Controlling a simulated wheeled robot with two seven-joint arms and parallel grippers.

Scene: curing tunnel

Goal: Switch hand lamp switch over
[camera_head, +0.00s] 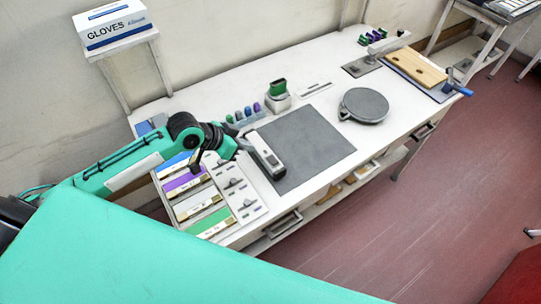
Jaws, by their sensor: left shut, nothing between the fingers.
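A pale elongated device, which looks like the hand lamp (266,156), lies at the left edge of the dark grey mat (312,143). It has a dark patch near its lower end. Its switch is too small to make out. My left arm comes in from the left, and its left gripper (245,147) is at the upper left end of the lamp. The gripper is small and partly hidden by my wrist. It is shut and empty. I cannot tell whether it touches the lamp. My right gripper is not in view.
Coloured trays (186,186) and a panel of small parts (236,190) lie below my wrist. A green-topped block (278,94) and several coloured bottles stand behind. A round grey plate (364,105) lies right of the mat. A glove box (113,24) stands at the back left.

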